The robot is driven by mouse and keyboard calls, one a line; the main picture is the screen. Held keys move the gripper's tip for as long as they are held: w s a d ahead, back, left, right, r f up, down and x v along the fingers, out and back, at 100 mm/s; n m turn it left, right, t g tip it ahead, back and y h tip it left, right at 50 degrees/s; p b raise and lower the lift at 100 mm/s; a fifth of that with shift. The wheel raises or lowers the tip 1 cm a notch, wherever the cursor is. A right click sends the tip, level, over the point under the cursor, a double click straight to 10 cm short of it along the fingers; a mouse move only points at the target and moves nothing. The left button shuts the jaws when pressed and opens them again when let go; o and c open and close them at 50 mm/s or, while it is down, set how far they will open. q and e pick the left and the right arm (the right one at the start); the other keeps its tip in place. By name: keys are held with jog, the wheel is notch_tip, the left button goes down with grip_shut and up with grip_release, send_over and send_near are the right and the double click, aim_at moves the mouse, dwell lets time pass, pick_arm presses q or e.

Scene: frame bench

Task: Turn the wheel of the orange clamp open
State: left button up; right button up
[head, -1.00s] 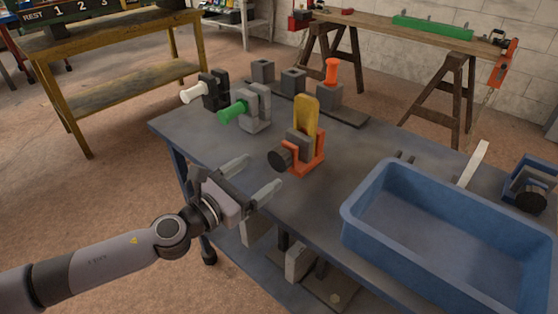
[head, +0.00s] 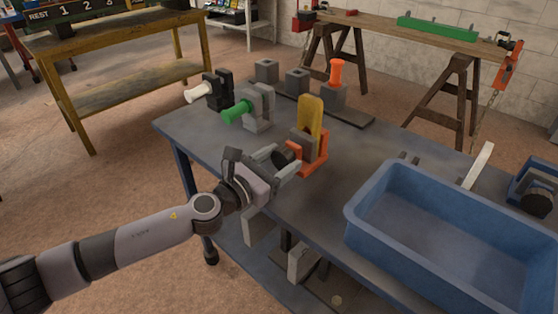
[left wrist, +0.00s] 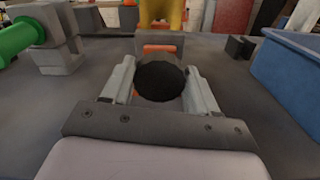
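The orange clamp (head: 314,166) stands on the blue-grey bench, with a grey block and a yellow upright piece (head: 311,117) in it. Its dark round wheel (head: 286,158) faces my left gripper. My left gripper (head: 281,160) has its fingers on either side of the wheel. In the left wrist view the wheel (left wrist: 160,81) sits between the two fingertips (left wrist: 160,75), with a narrow gap seeming to show at the sides; contact is hard to tell. The orange frame (left wrist: 160,48) shows behind it. My right gripper is not in view.
A blue tub (head: 370,228) stands on the bench to the right. A grey clamp with a green handle (head: 237,111) and a black one with a white handle (head: 198,93) stand to the left. A blue clamp (head: 535,190) is at the far right.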

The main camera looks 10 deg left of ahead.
pick_arm(q)
jog(key=shift+c, duration=1.1)
jog(key=n, duration=0.3)
jog(key=shift+r+p, duration=0.1)
jog(key=shift+p, duration=0.25)
jog(key=shift+w+a+n+p, duration=0.1)
jog(key=shift+n+p, duration=0.25)
jog(key=shift+n, duration=1.65)
jog(key=o, duration=1.1)
jog(key=shift+c, duration=0.2)
